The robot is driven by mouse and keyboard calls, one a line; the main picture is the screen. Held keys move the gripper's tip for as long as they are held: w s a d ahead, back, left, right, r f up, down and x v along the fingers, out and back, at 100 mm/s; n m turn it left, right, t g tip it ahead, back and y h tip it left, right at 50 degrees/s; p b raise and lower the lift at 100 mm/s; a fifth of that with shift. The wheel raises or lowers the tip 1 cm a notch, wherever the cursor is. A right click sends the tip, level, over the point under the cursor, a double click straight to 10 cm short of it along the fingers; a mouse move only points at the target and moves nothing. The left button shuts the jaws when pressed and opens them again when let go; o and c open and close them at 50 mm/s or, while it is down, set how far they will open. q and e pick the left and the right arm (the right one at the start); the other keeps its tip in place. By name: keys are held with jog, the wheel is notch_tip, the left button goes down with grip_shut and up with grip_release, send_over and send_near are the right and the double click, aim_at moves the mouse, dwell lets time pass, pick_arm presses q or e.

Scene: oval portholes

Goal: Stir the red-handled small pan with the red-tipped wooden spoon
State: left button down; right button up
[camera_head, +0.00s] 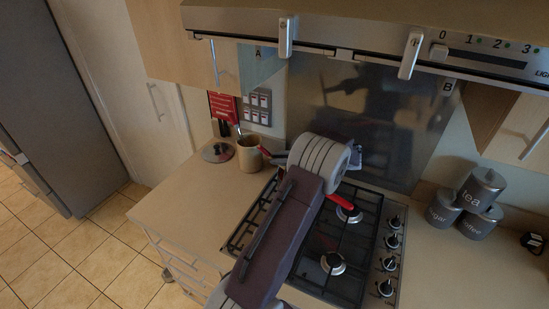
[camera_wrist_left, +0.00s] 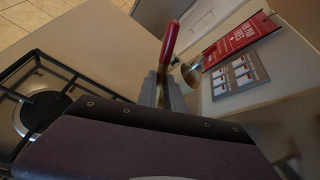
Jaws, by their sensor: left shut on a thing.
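My left gripper (camera_wrist_left: 163,92) is shut on the red-tipped wooden spoon (camera_wrist_left: 170,42). The spoon's red end sticks out beyond the fingers in the left wrist view; the rest of it is mostly hidden. In the head view, my left arm reaches over the hob and hides most of the gripper (camera_head: 273,157), beside the beige utensil pot (camera_head: 249,154). The red handle (camera_head: 343,202) of the small pan shows just right of my arm, above the hob; the pan's body is hidden behind the arm. My right gripper is not in view.
The black gas hob (camera_head: 333,262) has exposed burners at the front. A lid (camera_head: 217,151) lies left of the utensil pot. Grey canisters (camera_head: 481,187) stand at the right. The extractor hood (camera_head: 370,30) overhangs the hob. The left counter (camera_head: 185,205) is clear.

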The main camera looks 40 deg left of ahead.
aim_at(271, 155)
pick_arm(q)
jog(key=w+p, duration=0.1)
jog(key=w+a, duration=0.1)
jog(key=w, duration=0.1)
jog(key=shift+w+r+p, duration=0.1)
jog(key=shift+r+p, duration=0.05)
jog(key=shift+p, duration=0.25)
jog(key=s+a, duration=0.1)
jog(key=s+a+b, duration=0.1)
jog(key=s, duration=0.1)
jog(key=s+a+b, duration=0.1)
jog(key=shift+s+a+f, duration=0.2)
jog(key=shift+s+a, duration=0.05)
jog(key=shift+s+d+r, duration=0.1)
jog(key=shift+s+d, duration=0.15)
jog(key=shift+d, duration=0.05)
dwell(0.6)
